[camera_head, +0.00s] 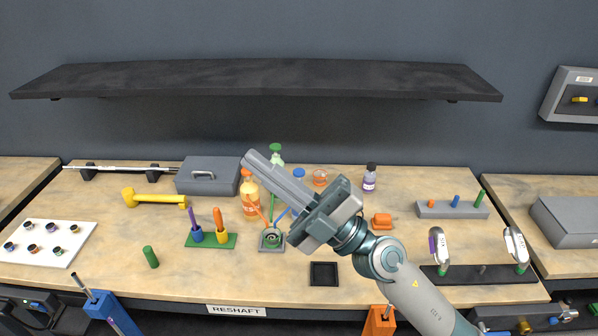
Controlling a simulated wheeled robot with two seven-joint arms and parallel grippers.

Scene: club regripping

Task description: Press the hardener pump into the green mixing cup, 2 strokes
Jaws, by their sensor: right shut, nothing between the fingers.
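My right gripper (252,163) reaches in from the lower right and points up and left over the bench. Its fingers are shut with nothing between them, and they appear in front of the row of bottles. An orange bottle (250,198) with an orange top stands just below the fingertips in the picture. A bottle top in blue (298,173) shows beside the fingers, with its body hidden. I cannot tell which bottle is the hardener pump. A small grey square holder (271,246) with a green part and coloured sticks is partly covered; I cannot clearly make out the green mixing cup.
A green-capped bottle (276,149) stands behind the fingers and a purple-labelled bottle (370,180) to the right. A green base with purple and orange tools (218,236) and a yellow mallet (152,197) lie left. A black square tray (324,274) sits in front. A dark shelf (260,80) hangs above.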

